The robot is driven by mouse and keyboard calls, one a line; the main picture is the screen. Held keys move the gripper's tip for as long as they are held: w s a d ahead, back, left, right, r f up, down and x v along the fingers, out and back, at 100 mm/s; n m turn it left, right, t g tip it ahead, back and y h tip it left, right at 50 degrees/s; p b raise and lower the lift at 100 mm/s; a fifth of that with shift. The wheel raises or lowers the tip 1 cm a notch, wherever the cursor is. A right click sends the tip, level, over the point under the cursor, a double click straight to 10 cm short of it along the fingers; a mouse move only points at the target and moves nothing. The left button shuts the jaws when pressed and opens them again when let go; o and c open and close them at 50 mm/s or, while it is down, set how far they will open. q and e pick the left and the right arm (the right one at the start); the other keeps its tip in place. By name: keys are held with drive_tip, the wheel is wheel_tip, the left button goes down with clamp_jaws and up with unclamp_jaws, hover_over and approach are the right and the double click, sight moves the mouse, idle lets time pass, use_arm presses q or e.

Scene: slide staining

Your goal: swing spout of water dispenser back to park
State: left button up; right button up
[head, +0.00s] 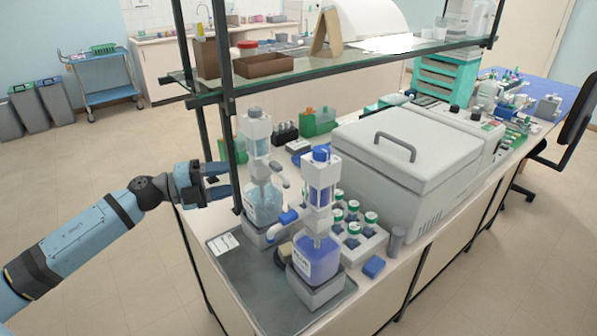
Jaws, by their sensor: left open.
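A dispenser with a grey top and pale, clear liquid (262,200), likely the water one, stands at the back of a grey tray (240,275). Its short grey spout (279,170) points right, its tip turned down. A second dispenser with a blue cap and blue liquid (318,262) stands in front, its blue spout (284,220) pointing left. My left gripper (229,179) is open and empty, left of the pale dispenser beside the shelf post, and its fingers point right. It looks apart from the dispenser. My right gripper is out of view.
A dark shelf post (233,130) rises close to my left fingers, under a glass shelf (340,62). A rack of green-capped bottles (365,240) and a large lidded grey machine (400,160) stand to the right.

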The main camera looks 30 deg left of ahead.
sight(272, 170)
use_arm(q)
drive_tip(key=p+x, duration=0.1)
drive_tip(key=x, duration=0.3)
drive_tip(key=p+x, duration=0.1)
drive_tip(key=x, duration=0.3)
drive_tip(key=p+x, duration=0.1)
drive_tip(key=x, duration=0.3)
drive_tip(key=shift+w+d+r, duration=0.1)
drive_tip(key=shift+w+r, duration=0.15)
drive_tip(key=shift+r, duration=0.05)
drive_tip(key=shift+w+d+f, duration=0.1)
drive_tip(key=shift+w+d, duration=0.25)
drive_tip(key=shift+d, duration=0.05)
drive_tip(key=shift+m, duration=0.3)
clamp_jaws()
